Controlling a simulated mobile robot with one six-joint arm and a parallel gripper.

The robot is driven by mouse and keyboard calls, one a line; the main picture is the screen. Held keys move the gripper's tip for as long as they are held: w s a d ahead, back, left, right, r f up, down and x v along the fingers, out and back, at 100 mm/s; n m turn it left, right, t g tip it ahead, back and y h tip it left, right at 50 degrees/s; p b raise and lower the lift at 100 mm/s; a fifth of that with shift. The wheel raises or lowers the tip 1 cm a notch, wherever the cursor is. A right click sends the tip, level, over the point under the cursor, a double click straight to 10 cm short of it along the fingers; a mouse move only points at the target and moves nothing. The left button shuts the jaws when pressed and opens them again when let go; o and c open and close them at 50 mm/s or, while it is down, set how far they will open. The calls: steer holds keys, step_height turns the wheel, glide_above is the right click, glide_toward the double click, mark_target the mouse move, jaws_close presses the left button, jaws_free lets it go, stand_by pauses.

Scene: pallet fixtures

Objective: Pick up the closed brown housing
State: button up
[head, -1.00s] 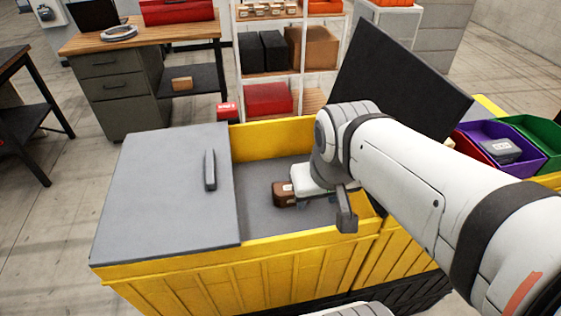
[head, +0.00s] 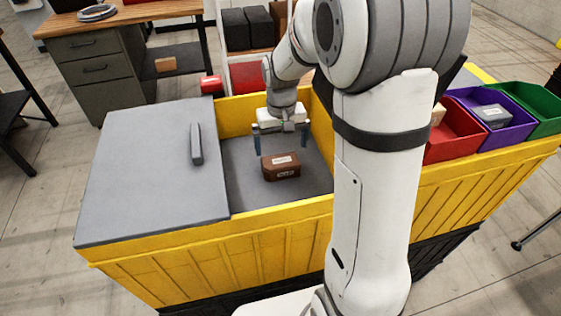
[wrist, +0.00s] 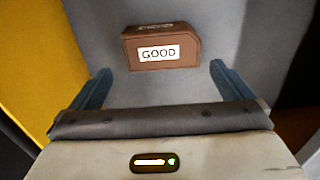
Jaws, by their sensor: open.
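The closed brown housing (head: 281,167) sits on the grey floor of the yellow bin (head: 250,119), in its uncovered part. A white label shows on its top and another on its side. In the wrist view the housing (wrist: 160,48) lies ahead of the fingers, its side label reading "GOOD". My gripper (head: 280,142) is open and empty, just behind and above the housing in the head view. Its two blue fingers (wrist: 155,85) stand wide apart, with the housing between their lines but not visibly touched.
A grey lid (head: 150,165) with a dark handle (head: 196,144) covers the bin's left part. Yellow walls surround the opening. Red (head: 455,133), purple (head: 506,127) and green (head: 530,105) trays stand at right. A shelf (head: 222,60) stands behind.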

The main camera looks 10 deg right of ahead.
mark_target(281, 160)
steer(key=f, duration=0.2)
steer(key=f+p, duration=0.1)
steer(key=f, duration=0.4)
steer(key=shift+s+a, duration=0.15)
steer(key=shift+s, duration=0.1)
steer(key=shift+c, duration=0.3)
steer(key=shift+r, duration=0.1)
steer(key=c, duration=0.8)
